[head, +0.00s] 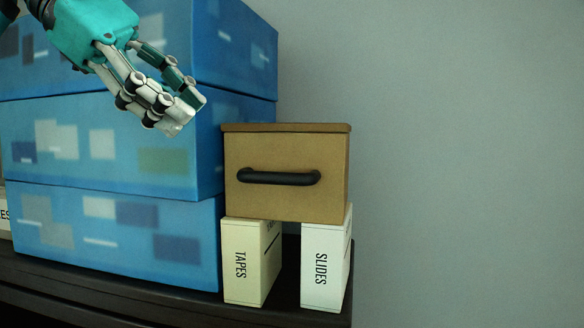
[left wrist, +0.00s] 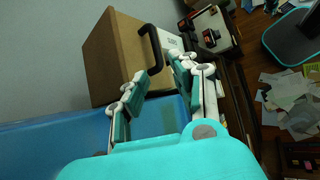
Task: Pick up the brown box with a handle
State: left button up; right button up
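The brown box (head: 330,193) has a lid and a dark curved handle (head: 280,178) on its front. It rests level on two upright white boxes. In the left wrist view the brown box (left wrist: 100,62) appears tilted beyond my fingers, with its handle (left wrist: 153,42) just past the fingertips. My left gripper (head: 188,112) is up and to the left of the brown box, in front of the blue boxes. Its fingers are spread with nothing between them, as the left wrist view (left wrist: 156,72) shows. It does not touch the handle. My right gripper is in neither view.
Large blue boxes (head: 110,150) are stacked close against the left of the brown box. It stands on the white TAPES box (head: 241,265) and SLIDES box (head: 321,268), on a dark shelf (head: 90,290). The wall side at right is clear. Papers (left wrist: 295,100) show in the left wrist view.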

aim_at(270, 174)
pick_arm(q)
jog(key=x, duration=0.2)
jog(key=p+x, duration=0.1)
jog(key=x, duration=0.2)
jog(key=d+r+x, duration=0.1)
jog(key=x, duration=0.1)
jog(key=shift+w+d+f, duration=0.1)
jog(key=shift+d+f, duration=0.1)
jog(key=shift+f, duration=0.05)
jog(key=p+x, duration=0.2)
jog(key=x, duration=0.2)
jog(key=shift+w+a+f, duration=0.1)
jog(key=shift+w, duration=0.1)
jog(key=shift+d+f, duration=0.15)
jog(key=shift+d, duration=0.1)
jog(key=shift+s+a, duration=0.1)
jog(key=shift+a, duration=0.05)
jog(key=shift+c, duration=0.9)
grip_shut()
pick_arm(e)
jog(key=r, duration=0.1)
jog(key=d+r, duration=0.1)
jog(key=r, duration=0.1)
